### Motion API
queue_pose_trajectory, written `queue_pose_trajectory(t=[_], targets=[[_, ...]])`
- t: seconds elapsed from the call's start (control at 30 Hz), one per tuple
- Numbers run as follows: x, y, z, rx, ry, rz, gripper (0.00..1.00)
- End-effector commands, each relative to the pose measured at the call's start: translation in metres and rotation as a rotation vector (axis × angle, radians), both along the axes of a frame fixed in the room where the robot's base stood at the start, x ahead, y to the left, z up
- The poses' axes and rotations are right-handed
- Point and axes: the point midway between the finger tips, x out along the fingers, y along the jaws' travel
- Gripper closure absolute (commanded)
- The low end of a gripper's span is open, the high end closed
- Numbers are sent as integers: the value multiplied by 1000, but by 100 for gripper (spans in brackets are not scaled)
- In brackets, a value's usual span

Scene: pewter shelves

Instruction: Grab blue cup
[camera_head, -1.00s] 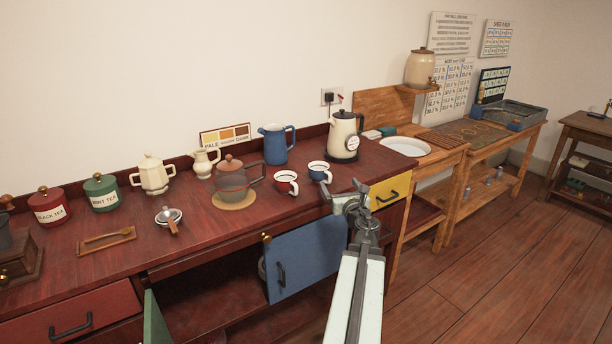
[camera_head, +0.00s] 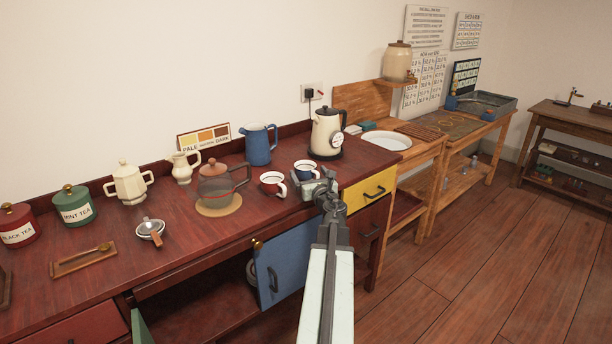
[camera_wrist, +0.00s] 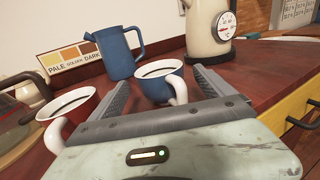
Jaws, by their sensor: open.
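The blue cup (camera_head: 306,168), dark blue outside with a white inside and handle, stands upright on the dark red counter (camera_head: 185,240). In the wrist view the blue cup (camera_wrist: 158,84) shows between my two fingers, its white handle turned toward the palm. My gripper (camera_wrist: 162,82) is open, one finger on each side of the cup. In the head view my gripper (camera_head: 315,184) covers the cup's lower part. I cannot tell whether a finger touches it.
A red cup (camera_head: 272,183) stands just left of my gripper. A blue pitcher (camera_head: 260,145) and a cream kettle (camera_head: 326,132) stand behind. A glass teapot (camera_head: 215,184) is farther left. A blue cabinet door (camera_head: 280,268) hangs open below the counter.

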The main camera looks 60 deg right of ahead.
Motion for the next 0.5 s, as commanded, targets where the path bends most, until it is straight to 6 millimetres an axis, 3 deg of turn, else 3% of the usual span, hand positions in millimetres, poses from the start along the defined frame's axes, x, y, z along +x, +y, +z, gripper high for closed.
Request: queue_pose_trajectory(t=[0.13,0.37,0.5], targets=[[23,-19,0,0,0,1,8],[25,-20,0,0,0,1,8],[25,-19,0,0,0,1,44]])
